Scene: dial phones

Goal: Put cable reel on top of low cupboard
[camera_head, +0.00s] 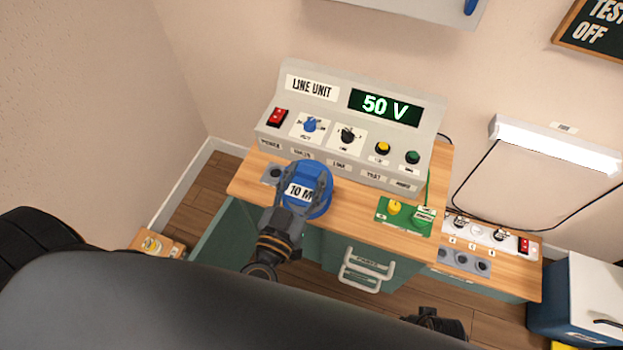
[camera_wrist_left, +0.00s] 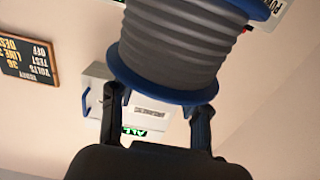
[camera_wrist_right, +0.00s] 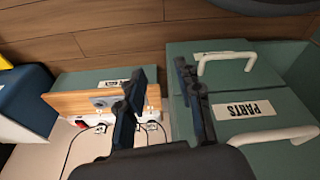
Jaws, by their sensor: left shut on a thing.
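The cable reel (camera_head: 318,180) is blue with a white "10 M" label. My left gripper (camera_head: 300,192) is shut on it, in front of the line unit and over the left part of the bench. The left wrist view shows the reel's grey wound cable and blue flanges (camera_wrist_left: 172,50) between and beyond the fingers. A lower wood-topped green unit (camera_head: 510,286) on the right looks like the low cupboard; it carries a power strip and a grey socket block. My right gripper (camera_wrist_right: 158,82) is open and empty, above drawer fronts and floor.
The line unit (camera_head: 345,125) reads 50 V at the back of the bench (camera_head: 345,205). A green board (camera_head: 405,217) with a yellow knob sits on the bench's right part. Drawer handles (camera_head: 367,270) stick out in front. A blue-and-white box (camera_head: 580,300) stands far right.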

